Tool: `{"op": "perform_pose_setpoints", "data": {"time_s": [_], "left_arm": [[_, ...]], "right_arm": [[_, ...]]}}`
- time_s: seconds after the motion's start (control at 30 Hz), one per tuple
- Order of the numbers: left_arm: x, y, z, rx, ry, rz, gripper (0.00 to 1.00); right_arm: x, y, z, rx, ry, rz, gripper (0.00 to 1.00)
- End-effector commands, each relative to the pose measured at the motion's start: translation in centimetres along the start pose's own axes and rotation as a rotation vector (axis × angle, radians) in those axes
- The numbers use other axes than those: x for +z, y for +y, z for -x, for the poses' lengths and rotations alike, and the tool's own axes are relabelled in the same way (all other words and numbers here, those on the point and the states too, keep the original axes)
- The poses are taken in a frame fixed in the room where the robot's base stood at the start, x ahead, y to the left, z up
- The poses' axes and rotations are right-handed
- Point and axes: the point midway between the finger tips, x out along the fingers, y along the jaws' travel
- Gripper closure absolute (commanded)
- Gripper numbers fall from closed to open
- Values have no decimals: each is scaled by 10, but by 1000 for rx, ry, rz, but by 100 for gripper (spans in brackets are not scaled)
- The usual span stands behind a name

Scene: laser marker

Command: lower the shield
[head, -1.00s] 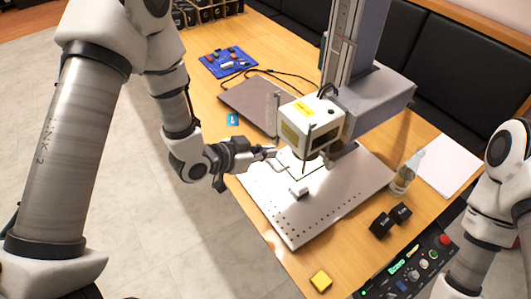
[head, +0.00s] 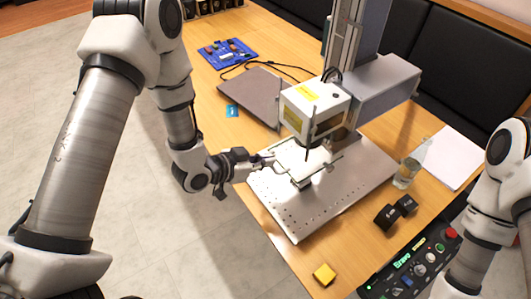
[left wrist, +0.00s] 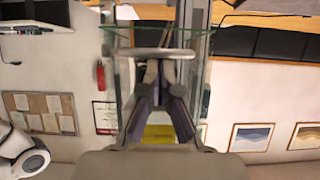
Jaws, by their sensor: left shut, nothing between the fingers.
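The shield is a clear panel with greenish edges in the left wrist view (left wrist: 117,78). A pale bar (left wrist: 135,52) runs across it, in front of my fingertips. In the head view the shield is hard to make out; thin upright edges show by the white laser head (head: 315,108). My left gripper (head: 266,159) is left of and below the laser head, over the near-left part of the work plate. In the left wrist view its fingers (left wrist: 163,66) are shut and empty, close to the bar; I cannot tell if they touch it. My right gripper is out of frame.
The perforated metal plate (head: 285,212) lies under the laser head. A closed laptop (head: 252,95) lies behind.

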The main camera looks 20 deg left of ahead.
Motion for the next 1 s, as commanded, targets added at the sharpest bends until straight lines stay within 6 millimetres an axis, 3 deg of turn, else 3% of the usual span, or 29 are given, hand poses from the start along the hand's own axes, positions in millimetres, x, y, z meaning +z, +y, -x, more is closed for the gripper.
{"op": "perform_pose_setpoints", "data": {"time_s": [0.03, 0.1, 0.4, 0.6, 1.0], "left_arm": [[25, 0, -12, 0, -2, 1, 100], [42, 0, -21, 0, -2, 0, 100], [95, 1, -47, 0, -2, 0, 100], [106, 0, -52, 0, -1, 0, 100], [109, 2, -52, 3, -11, 3, 100]], "right_arm": [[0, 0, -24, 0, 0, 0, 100], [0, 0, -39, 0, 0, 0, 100], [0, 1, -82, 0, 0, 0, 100], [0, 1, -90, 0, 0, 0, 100], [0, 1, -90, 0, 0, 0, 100]]}}
